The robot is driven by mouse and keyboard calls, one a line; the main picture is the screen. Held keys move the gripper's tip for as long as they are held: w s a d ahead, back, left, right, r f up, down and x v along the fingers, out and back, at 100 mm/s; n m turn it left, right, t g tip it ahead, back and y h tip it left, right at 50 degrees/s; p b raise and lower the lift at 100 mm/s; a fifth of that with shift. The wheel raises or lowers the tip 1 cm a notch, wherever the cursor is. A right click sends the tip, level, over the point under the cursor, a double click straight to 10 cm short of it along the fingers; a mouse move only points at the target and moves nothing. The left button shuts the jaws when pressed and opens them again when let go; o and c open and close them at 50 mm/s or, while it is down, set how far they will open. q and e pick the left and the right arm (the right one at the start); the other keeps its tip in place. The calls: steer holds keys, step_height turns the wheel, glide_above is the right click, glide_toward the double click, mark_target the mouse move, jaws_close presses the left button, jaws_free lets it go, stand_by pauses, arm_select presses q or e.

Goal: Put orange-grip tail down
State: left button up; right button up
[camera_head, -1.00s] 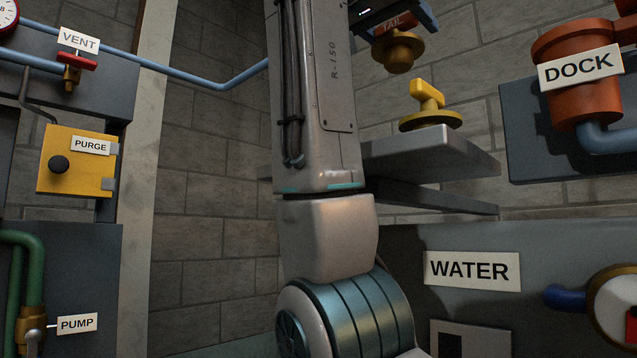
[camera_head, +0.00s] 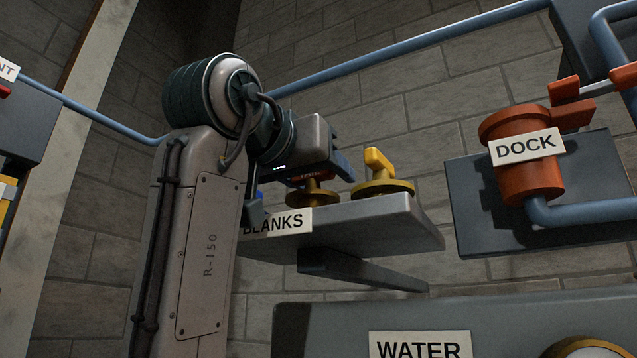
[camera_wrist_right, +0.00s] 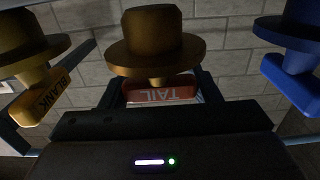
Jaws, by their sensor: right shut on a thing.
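The tail is a brass plug with a flange and an orange-red grip marked TAIL. In the head view the tail (camera_head: 313,196) is at the shelf (camera_head: 385,222) marked BLANKS, left of a yellow-grip blank (camera_head: 380,180). My right gripper (camera_head: 314,170) is shut on its grip from above. I cannot tell whether the tail touches the shelf. In the right wrist view the tail (camera_wrist_right: 155,50) shows upside down with its grip between the fingers (camera_wrist_right: 158,92). The yellow blank (camera_wrist_right: 40,95) is at left there, and a blue-grip piece (camera_wrist_right: 298,75) at right. My left gripper is out of view.
The orange dock fitting (camera_head: 525,180) and its blue pipe stand right of the shelf. A grey panel marked WATER (camera_head: 420,345) is below. A blue pipe (camera_head: 400,47) runs along the wall above. My forearm hides the shelf's left end.

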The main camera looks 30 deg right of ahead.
steer(key=shift+f, duration=0.4)
steer(key=shift+s+f, duration=0.1)
steer(key=shift+f, duration=0.05)
steer(key=o, duration=1.2)
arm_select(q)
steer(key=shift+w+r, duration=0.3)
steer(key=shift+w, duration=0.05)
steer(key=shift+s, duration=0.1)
